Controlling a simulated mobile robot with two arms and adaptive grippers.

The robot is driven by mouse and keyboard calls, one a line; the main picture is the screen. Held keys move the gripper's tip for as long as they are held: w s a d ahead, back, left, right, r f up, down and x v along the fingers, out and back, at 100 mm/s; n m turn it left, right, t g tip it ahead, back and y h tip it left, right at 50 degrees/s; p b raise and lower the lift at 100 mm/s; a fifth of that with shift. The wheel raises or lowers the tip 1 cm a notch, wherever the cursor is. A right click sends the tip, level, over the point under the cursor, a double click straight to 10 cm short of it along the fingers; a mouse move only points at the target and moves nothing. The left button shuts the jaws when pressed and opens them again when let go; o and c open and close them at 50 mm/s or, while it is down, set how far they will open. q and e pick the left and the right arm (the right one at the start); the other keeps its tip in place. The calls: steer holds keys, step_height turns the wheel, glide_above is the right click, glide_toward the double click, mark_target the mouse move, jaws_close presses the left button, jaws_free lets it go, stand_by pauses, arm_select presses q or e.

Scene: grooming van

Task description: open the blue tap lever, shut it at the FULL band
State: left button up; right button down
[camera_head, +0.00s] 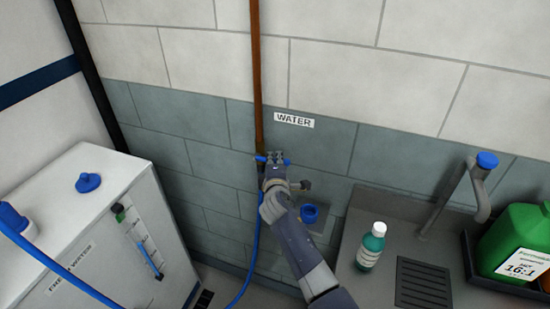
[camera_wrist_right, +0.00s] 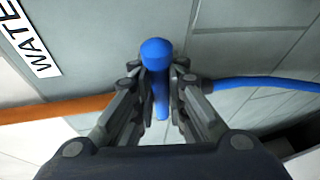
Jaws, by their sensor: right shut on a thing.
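The blue tap lever (camera_head: 284,161) is on the copper pipe against the wall, under the WATER label. My right gripper (camera_head: 273,160) is shut on it; the lever's round blue end (camera_wrist_right: 156,53) shows between the fingers in the wrist view. The white fresh water tank (camera_head: 115,165) stands at the left. Its front has a sight gauge (camera_head: 137,242) with a green mark (camera_head: 118,212) near the top and a blue stretch in its lower part. I cannot read a FULL marking. My left gripper is not in view.
A blue hose (camera_head: 252,262) hangs below the tap; another (camera_head: 62,268) crosses the tank. A blue cap (camera_head: 88,182) lies on the tank. A teal bottle (camera_head: 371,247), a faucet (camera_head: 450,195) and a green jug (camera_head: 517,243) are on the counter at right.

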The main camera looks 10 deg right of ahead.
step_height(320, 180, up, 2)
steer(key=n+p, duration=0.1)
steer(key=p, duration=0.1)
steer(key=n+g+p, duration=0.1)
steer(key=p, duration=0.1)
steer(key=shift+w+a+r+h, duration=0.15)
steer(key=shift+h, duration=0.25)
steer(key=shift+w+a+r+n+g+p, duration=0.1)
steer(key=shift+r+n+g+p, duration=0.2)
steer(key=shift+p, duration=0.5)
steer(key=shift+w+a+n+g+h+p, duration=0.15)
steer(key=shift+n+g+h+p, duration=0.2)
steer(key=shift+n+h, duration=0.2)
steer(key=c, duration=1.6)
jaws_free()
